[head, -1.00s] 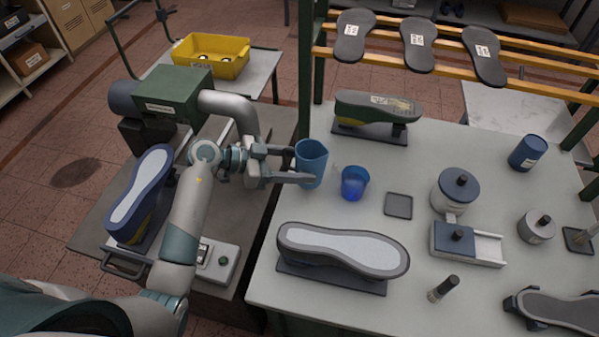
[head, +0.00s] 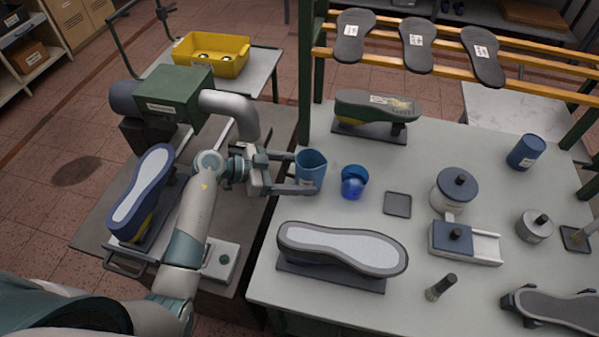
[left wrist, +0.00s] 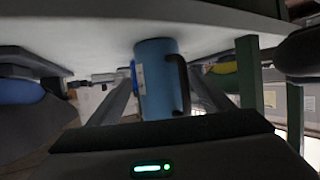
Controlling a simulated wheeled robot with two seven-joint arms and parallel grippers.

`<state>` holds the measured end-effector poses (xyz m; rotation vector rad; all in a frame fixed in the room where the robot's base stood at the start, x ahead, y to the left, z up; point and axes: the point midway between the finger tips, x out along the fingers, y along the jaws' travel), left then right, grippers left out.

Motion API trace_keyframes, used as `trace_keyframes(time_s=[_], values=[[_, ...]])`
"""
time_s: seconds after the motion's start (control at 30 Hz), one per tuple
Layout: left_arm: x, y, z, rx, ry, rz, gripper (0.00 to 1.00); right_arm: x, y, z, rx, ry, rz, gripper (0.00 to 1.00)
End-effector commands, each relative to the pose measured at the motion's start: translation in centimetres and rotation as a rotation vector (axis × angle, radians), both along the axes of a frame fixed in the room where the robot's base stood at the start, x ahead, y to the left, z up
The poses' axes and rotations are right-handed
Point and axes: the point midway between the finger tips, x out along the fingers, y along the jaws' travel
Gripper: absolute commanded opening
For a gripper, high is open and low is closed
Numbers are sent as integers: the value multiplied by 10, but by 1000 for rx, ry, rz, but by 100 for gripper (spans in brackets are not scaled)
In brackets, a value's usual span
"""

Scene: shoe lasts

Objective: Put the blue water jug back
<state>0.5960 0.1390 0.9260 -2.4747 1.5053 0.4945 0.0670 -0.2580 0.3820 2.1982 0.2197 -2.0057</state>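The blue water jug (head: 311,165) is near the left edge of the grey worktable, upright or nearly so. My left gripper (head: 306,174) reaches in from the left with one finger on each side of the jug and looks shut on it. In the left wrist view the jug (left wrist: 157,92) is between the two fingers, its dark handle (left wrist: 181,82) towards the right finger. I cannot tell for sure whether its base touches the table. A small blue cup (head: 354,181) stands just right of the jug. My right gripper is not in view.
A shoe last (head: 342,248) lies in front of the jug, another (head: 374,115) behind it. A small dark coaster (head: 397,204) is right of the cup. A green post (head: 305,85) rises behind the jug. Canisters (head: 456,190) stand farther right.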

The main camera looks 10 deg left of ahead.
Motion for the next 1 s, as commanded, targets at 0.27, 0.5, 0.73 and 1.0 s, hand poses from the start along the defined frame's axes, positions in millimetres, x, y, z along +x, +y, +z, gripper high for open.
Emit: trace_keyframes(time_s=[0.27, 0.5, 0.73, 1.0], values=[[0, 1, 3, 1, -1, 1, 74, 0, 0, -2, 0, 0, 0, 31], [-11, 23, 11, 3, -2, 1, 74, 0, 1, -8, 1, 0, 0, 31], [-28, 56, 25, 4, -2, 1, 74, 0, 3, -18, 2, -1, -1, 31], [-45, 89, 42, 1, -1, 1, 74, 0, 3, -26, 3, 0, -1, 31]])
